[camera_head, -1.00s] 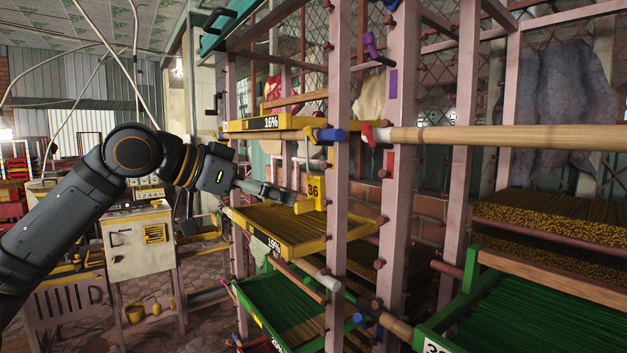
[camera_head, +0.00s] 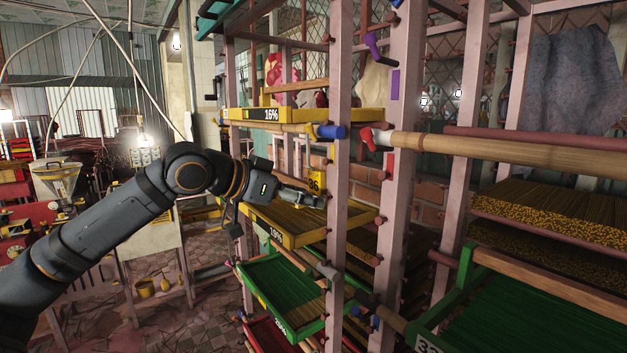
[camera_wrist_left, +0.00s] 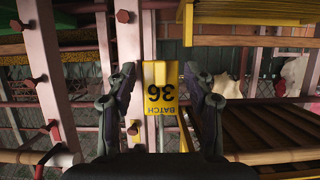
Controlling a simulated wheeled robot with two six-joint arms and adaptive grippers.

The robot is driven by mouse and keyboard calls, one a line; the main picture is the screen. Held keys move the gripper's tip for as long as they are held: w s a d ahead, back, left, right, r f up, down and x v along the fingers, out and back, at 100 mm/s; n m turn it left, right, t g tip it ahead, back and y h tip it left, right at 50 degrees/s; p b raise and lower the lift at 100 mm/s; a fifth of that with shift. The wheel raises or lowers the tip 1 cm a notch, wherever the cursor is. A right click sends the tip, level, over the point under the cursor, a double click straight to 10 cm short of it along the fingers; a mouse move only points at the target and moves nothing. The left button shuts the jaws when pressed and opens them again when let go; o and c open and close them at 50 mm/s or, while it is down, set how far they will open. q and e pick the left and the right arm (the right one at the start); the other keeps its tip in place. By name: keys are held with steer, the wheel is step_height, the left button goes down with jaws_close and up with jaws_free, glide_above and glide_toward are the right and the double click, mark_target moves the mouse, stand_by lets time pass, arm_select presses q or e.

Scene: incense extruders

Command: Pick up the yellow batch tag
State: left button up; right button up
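The yellow batch tag (camera_head: 316,181) stands upright by a pale rack post, above the yellow tray marked 19% (camera_head: 272,229). Its lower part is hidden behind my left gripper (camera_head: 314,198) in the head view. In the left wrist view the tag (camera_wrist_left: 161,75) reads "BATCH 36" upside down. It lies between the two spread fingers of my left gripper (camera_wrist_left: 159,80), with a narrow gap on each side. The left gripper is open and holds nothing. My right gripper is in neither view.
Pale rack posts (camera_head: 338,160) stand close to the gripper. A yellow tray marked 16% (camera_head: 300,115) and a blue-ended rod (camera_head: 330,131) are above. A green tray (camera_head: 284,290) is below. A wooden pole (camera_head: 500,147) crosses the right side.

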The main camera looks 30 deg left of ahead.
mark_target(314, 182)
arm_select(q)
steer(key=c, duration=0.7)
steer(key=shift+o, duration=0.2)
steer(key=shift+w+r+p, duration=0.1)
steer(key=shift+r+p, duration=0.3)
step_height(314, 182, up, 3)
steer(key=p, duration=0.2)
steer(key=shift+f+p, duration=0.2)
steer(key=shift+p, duration=0.1)
steer(key=shift+s+a+r, duration=1.9)
steer(key=shift+s+r, duration=4.25)
steer(key=shift+s, duration=0.65)
steer(key=s+a+b, duration=0.3)
steer(key=s+b, duration=0.1)
steer(key=s, duration=0.4)
steer(key=shift+s+a, duration=0.15)
steer(key=shift+a, duration=0.1)
